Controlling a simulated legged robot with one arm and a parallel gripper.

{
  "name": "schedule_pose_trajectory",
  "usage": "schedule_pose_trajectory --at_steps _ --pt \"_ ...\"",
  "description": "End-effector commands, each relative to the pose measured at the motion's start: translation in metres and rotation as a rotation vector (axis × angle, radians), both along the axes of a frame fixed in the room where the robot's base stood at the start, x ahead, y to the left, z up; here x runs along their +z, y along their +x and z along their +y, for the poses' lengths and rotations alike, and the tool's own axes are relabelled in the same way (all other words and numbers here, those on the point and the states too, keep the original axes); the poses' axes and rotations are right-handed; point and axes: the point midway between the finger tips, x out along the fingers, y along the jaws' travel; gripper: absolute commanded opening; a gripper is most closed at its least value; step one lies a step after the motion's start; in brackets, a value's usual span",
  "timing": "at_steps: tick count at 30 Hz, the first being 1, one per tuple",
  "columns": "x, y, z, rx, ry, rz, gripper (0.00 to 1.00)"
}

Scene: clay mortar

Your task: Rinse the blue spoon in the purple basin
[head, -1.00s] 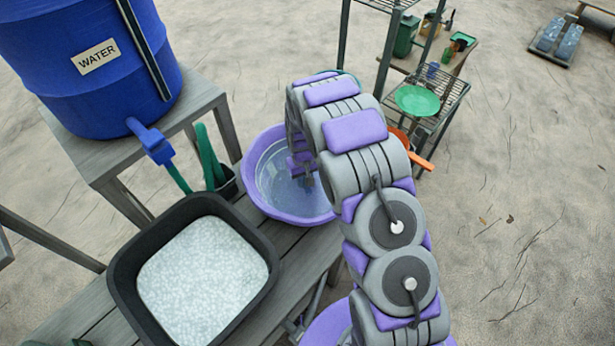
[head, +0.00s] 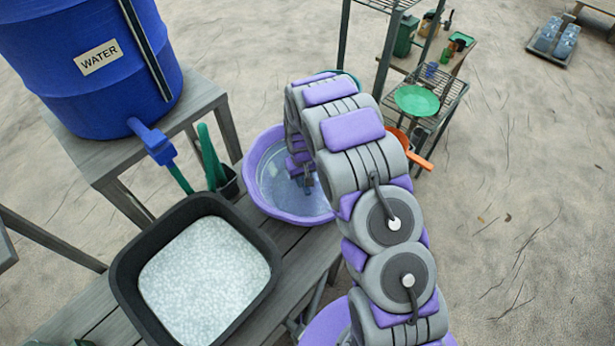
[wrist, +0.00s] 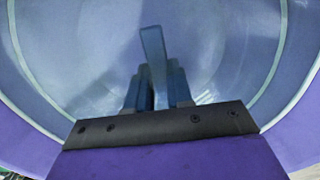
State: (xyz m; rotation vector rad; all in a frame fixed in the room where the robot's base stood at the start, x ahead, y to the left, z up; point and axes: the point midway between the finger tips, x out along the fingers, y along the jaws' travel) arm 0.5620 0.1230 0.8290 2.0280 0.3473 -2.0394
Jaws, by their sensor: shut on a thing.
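The purple basin (head: 258,207) stands on the grey slatted bench and holds clear water. In the wrist view its purple rim (wrist: 299,137) and pale inner wall surround my gripper. My gripper (wrist: 156,88) points down into the basin and is shut on the blue spoon (wrist: 153,45). A flat blue length of the spoon sticks out past the fingers; its far end is not clear. In the head view my arm partly covers the basin, and I cannot make out the spoon there. I cannot tell how deep the spoon is in the water.
A black tub (head: 127,272) of whitish, bubbly contents sits on the bench at the front left. A blue WATER barrel (head: 85,95) with a tap stands behind it. Green-handled tools (head: 210,155) stand in a dark holder beside the basin. A rack holds a green bowl (head: 417,101).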

Motion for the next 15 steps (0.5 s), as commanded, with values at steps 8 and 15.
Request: schedule_pose_trajectory --at_steps 8,15 --pt "0.001 0.003 -0.017 -0.002 0.002 0.001 0.00" --pt "0.000 0.005 -0.026 -0.001 0.000 0.000 0.00"
